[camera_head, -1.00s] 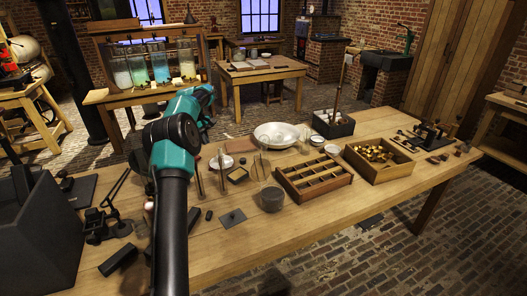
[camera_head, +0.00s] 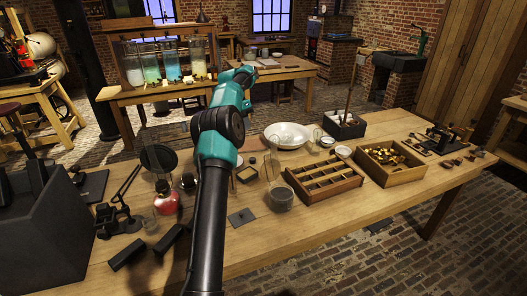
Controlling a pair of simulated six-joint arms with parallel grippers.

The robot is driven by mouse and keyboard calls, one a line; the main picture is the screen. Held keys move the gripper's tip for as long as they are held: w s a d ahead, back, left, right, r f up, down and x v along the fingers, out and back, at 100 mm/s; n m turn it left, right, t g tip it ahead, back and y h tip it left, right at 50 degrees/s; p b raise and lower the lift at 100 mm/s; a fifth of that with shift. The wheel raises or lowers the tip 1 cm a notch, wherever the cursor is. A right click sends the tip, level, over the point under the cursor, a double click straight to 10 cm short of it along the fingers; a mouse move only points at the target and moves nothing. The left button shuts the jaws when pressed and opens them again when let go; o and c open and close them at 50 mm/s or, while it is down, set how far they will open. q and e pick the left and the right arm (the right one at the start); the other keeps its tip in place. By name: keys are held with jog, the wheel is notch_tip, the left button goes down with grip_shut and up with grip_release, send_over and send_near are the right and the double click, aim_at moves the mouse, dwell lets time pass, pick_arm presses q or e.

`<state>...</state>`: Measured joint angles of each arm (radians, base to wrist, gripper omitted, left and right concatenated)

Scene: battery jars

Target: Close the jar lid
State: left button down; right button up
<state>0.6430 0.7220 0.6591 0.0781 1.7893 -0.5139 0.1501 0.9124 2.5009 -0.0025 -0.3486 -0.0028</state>
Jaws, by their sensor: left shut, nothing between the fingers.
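My left arm, teal and black, reaches from the bottom edge up over the table. Its gripper (camera_head: 246,104) is small and partly hidden by the arm; it is shut and holds nothing. Clear glass vessels stand right of the arm, one near the grey round pot (camera_head: 281,195). A glass vessel with red contents (camera_head: 167,199) stands left of the arm. Several glass jars stand on a rear bench, one with blue liquid (camera_head: 172,67). I cannot tell which jar has the lid. A dark round disc (camera_head: 158,158) is left of the arm. My right gripper is not in view.
A compartment tray (camera_head: 322,183), a box of brass parts (camera_head: 391,163) and a white bowl (camera_head: 287,135) are on the wooden table. A dark bin (camera_head: 45,235) stands at the left.

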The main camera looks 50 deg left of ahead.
pick_arm(q)
jog(key=shift+f, duration=0.1)
jog(key=d+f, duration=0.8)
jog(key=shift+w+f, duration=0.25)
dwell(0.5)
jog(key=shift+d+r, duration=0.1)
jog(key=shift+d, duration=0.1)
